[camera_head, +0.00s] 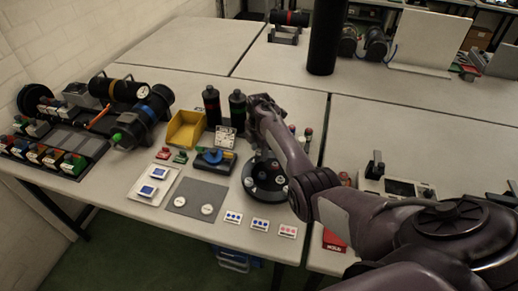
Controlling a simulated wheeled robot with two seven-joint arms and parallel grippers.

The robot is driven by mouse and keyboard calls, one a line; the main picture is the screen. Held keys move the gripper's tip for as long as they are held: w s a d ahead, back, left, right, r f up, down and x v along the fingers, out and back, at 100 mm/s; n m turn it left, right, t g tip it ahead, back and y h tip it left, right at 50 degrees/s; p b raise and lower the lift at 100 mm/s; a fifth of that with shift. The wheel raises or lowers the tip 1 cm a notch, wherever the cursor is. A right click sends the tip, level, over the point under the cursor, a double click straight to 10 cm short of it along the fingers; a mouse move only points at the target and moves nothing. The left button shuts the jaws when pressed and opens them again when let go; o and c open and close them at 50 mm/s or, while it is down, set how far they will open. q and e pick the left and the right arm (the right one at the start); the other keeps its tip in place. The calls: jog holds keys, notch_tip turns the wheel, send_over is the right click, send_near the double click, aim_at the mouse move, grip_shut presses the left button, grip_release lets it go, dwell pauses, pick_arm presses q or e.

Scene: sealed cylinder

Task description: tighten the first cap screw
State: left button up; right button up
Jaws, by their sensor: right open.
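A round black base (262,186) with several small light-topped pieces on it stands near the table's front right; whether these are cap screws is too small to tell. My right arm crosses beside it and partly covers its right side. My right gripper (262,104) is at the far end of that arm, above the table behind the round base and beside the dark bottles. It is open, and its fingertips are hard to make out. Black cylinders lie at the left, one with an orange band (122,90) and one with a blue band and green end (145,118). My left gripper is out of view.
A yellow bin (186,129), two dark bottles (212,106) and a blue-topped fixture (213,157) stand mid-table. A grey mat (196,190) with two white discs lies in front, beside a white tray (144,197). A tall black column (325,40) stands behind.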

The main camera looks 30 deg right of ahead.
jog(key=shift+s, duration=0.1)
jog(key=c, duration=1)
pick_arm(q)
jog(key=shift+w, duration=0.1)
